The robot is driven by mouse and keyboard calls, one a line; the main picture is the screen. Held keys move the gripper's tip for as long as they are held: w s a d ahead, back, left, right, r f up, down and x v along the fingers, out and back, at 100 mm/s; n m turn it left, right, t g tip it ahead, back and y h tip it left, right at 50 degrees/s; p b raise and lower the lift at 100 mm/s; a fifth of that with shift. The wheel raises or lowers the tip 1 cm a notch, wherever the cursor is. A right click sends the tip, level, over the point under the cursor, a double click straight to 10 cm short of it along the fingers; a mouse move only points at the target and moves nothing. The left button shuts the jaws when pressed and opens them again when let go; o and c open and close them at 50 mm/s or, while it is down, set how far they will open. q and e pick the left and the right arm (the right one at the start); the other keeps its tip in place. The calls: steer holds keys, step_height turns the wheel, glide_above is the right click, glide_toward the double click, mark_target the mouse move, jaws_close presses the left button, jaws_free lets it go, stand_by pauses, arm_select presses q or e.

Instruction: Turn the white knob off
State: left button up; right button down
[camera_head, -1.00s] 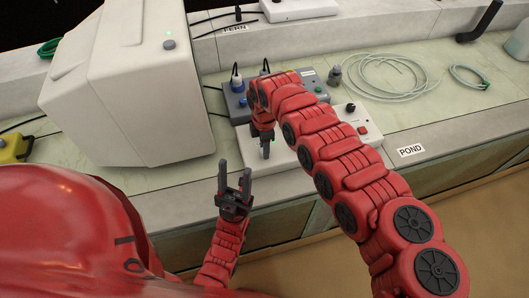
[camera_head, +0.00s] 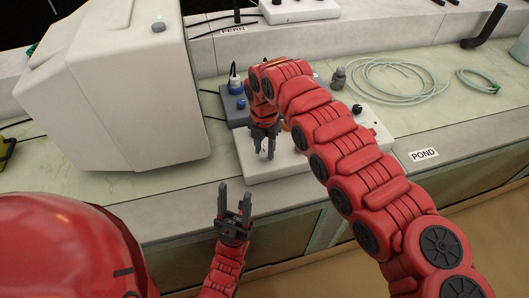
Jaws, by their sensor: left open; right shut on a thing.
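My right gripper (camera_head: 265,150) reaches down onto the left part of a white control box (camera_head: 275,171) on the bench. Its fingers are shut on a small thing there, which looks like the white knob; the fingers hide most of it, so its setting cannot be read. My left gripper (camera_head: 234,207) is open and empty, with its fingers pointing up, in front of the bench edge and apart from the box.
A black knob (camera_head: 357,109) shows on the box's right part. A blue-grey box (camera_head: 236,108) with plugs stands behind, partly hidden by my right arm. A large white housing (camera_head: 110,90) stands left. Coiled tubing (camera_head: 400,80) and a POND label (camera_head: 424,154) are at right.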

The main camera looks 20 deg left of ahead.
steer(key=shift+n, duration=0.3)
stand_by(0.4)
steer(key=c, duration=0.5)
jaws_free()
steer(key=shift+r, duration=0.1)
step_height(320, 180, up, 11)
steer(key=b, duration=0.1)
step_height(320, 180, up, 6)
steer(key=p, duration=0.2)
glide_above(264, 152)
steer(key=shift+d+r, duration=0.1)
